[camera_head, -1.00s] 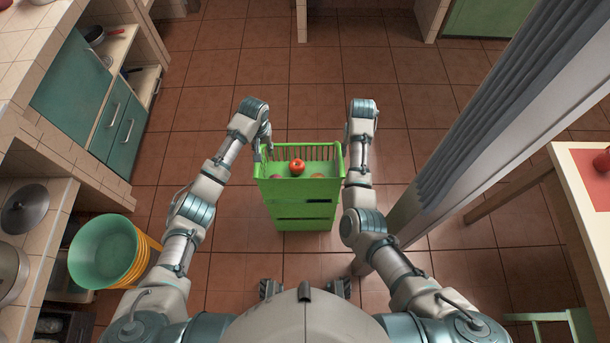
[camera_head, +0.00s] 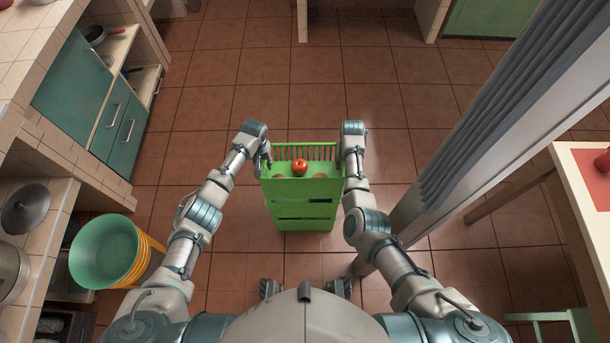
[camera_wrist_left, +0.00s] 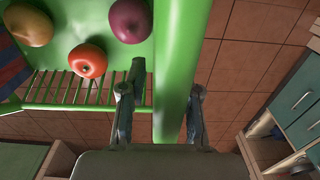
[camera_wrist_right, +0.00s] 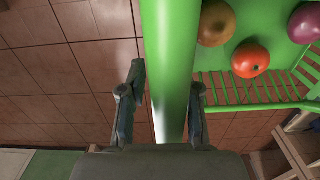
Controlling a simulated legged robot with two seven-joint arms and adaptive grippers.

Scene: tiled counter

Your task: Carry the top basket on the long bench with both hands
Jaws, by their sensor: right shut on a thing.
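The top basket (camera_head: 316,192) is green and sits on a stack of similar green baskets (camera_head: 303,222) on the floor in front of me. A red tomato-like fruit (camera_head: 299,168) and other round produce lie in it; the left wrist view shows a purple one (camera_wrist_left: 130,20) and a brown one (camera_wrist_left: 28,24). My left gripper (camera_wrist_left: 160,95) is open, its fingers on either side of the basket's left wall. My right gripper (camera_wrist_right: 166,90) is shut on the basket's right wall; its fingers are mostly hidden in the head view. I cannot tell which surface is the long bench.
A grey ribbed column (camera_head: 490,120) stands to the right. The floor beyond the stack is clear.

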